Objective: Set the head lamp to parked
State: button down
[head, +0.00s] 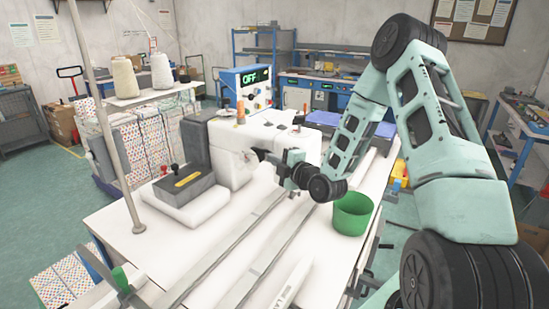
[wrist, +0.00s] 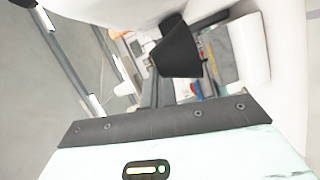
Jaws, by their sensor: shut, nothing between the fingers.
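The white sewing machine (head: 235,145) stands on the white table. A black flared, lamp-like piece (wrist: 180,50) hangs close ahead of my gripper in the wrist view; it may be the head lamp, and I cannot read its setting.
A blue control box (head: 246,80) with a lit green display stands behind the machine. A green cup (head: 352,214) stands on the table right of my gripper. Thread cones (head: 125,77) and a pole (head: 104,115) are at left. Long rails (head: 235,243) run along the front.

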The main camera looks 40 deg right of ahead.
jog(key=shift+d, duration=0.1)
jog(key=b, duration=0.1)
jog(key=d+n+y+b, duration=0.1)
jog(key=b, duration=0.1)
jog(key=shift+w+f, duration=0.1)
jog(key=shift+f, duration=0.15)
jog(key=shift+d+r+y+b, duration=0.1)
jog(key=shift+d+y+b, duration=0.2)
jog(key=shift+b, duration=0.5)
jog(key=shift+d+r, duration=0.15)
jog(key=shift+r, duration=0.05)
